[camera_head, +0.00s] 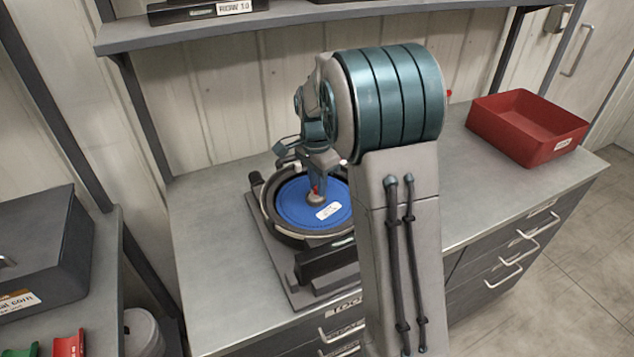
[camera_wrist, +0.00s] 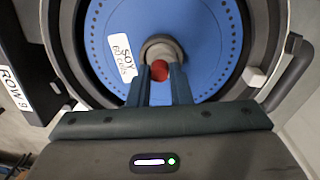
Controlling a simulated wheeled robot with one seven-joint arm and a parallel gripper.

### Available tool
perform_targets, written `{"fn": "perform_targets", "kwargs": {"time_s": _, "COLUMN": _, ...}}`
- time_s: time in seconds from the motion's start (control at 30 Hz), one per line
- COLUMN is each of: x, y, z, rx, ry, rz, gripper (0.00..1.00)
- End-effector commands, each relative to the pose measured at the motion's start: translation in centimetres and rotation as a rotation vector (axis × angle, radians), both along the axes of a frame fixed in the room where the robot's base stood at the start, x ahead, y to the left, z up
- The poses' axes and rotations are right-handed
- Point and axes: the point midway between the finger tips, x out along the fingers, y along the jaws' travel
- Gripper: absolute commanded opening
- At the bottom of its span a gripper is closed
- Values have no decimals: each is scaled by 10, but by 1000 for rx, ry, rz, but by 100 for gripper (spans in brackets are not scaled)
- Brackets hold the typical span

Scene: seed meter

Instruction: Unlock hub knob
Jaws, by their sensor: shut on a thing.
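The seed meter (camera_head: 262,212) stands on the workbench with its blue seed disc (camera_head: 297,205) facing up. The disc also shows in the wrist view (camera_wrist: 205,40) with a white label reading SOY (camera_wrist: 122,58). The hub knob (camera_wrist: 161,50) sits at the disc's centre, a grey round piece with a red mark (camera_wrist: 160,71) on the side toward my gripper. My gripper (camera_wrist: 160,80) is shut on the hub knob, its two fingers on either side. In the head view my gripper (camera_head: 317,190) points down onto the disc centre, and my arm hides part of the meter's right side.
A red bin (camera_head: 527,125) stands on the right of the workbench (camera_head: 215,235). A shelf (camera_head: 200,32) runs above the back of the bench. A dark box (camera_head: 45,250) stands at the left. The bench between the meter and the bin is partly hidden by my arm.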

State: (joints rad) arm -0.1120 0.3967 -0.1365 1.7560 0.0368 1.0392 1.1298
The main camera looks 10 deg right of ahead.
Motion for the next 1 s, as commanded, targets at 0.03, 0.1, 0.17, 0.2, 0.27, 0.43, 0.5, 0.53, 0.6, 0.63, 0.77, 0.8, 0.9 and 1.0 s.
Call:
{"fn": "perform_targets", "kwargs": {"time_s": 0.03, "x": 0, "y": 0, "z": 0, "rx": 0, "ry": 0, "rz": 11, "gripper": 0}}
{"fn": "perform_targets", "kwargs": {"time_s": 0.1, "x": 0, "y": 0, "z": 0, "rx": 0, "ry": 0, "rz": 32, "gripper": 0}}
{"fn": "perform_targets", "kwargs": {"time_s": 0.17, "x": 0, "y": 0, "z": 0, "rx": 0, "ry": 0, "rz": 59, "gripper": 0}}
{"fn": "perform_targets", "kwargs": {"time_s": 0.2, "x": 0, "y": 0, "z": 0, "rx": 0, "ry": 0, "rz": 81, "gripper": 0}}
{"fn": "perform_targets", "kwargs": {"time_s": 0.27, "x": 0, "y": 0, "z": 0, "rx": 0, "ry": -1, "rz": 118, "gripper": 0}}
{"fn": "perform_targets", "kwargs": {"time_s": 0.43, "x": 0, "y": 0, "z": 0, "rx": 0, "ry": -1, "rz": 255, "gripper": 0}}
{"fn": "perform_targets", "kwargs": {"time_s": 0.5, "x": 0, "y": 0, "z": 0, "rx": 0, "ry": -1, "rz": 321, "gripper": 0}}
{"fn": "perform_targets", "kwargs": {"time_s": 0.53, "x": 0, "y": 0, "z": 0, "rx": 0, "ry": -1, "rz": 350, "gripper": 0}}
{"fn": "perform_targets", "kwargs": {"time_s": 0.6, "x": 0, "y": 0, "z": 0, "rx": 0, "ry": -1, "rz": 418, "gripper": 0}}
{"fn": "perform_targets", "kwargs": {"time_s": 0.63, "x": 0, "y": 0, "z": 0, "rx": 0, "ry": -1, "rz": 447, "gripper": 0}}
{"fn": "perform_targets", "kwargs": {"time_s": 0.77, "x": 0, "y": 1, "z": 0, "rx": 0, "ry": -1, "rz": 571, "gripper": 0}}
{"fn": "perform_targets", "kwargs": {"time_s": 0.8, "x": 0, "y": 1, "z": 0, "rx": 0, "ry": -1, "rz": 609, "gripper": 0}}
{"fn": "perform_targets", "kwargs": {"time_s": 0.9, "x": 0, "y": 0, "z": 0, "rx": -1, "ry": -2, "rz": 703, "gripper": 0}}
{"fn": "perform_targets", "kwargs": {"time_s": 1.0, "x": 0, "y": 1, "z": 1, "rx": -1, "ry": -3, "rz": 798, "gripper": 0}}
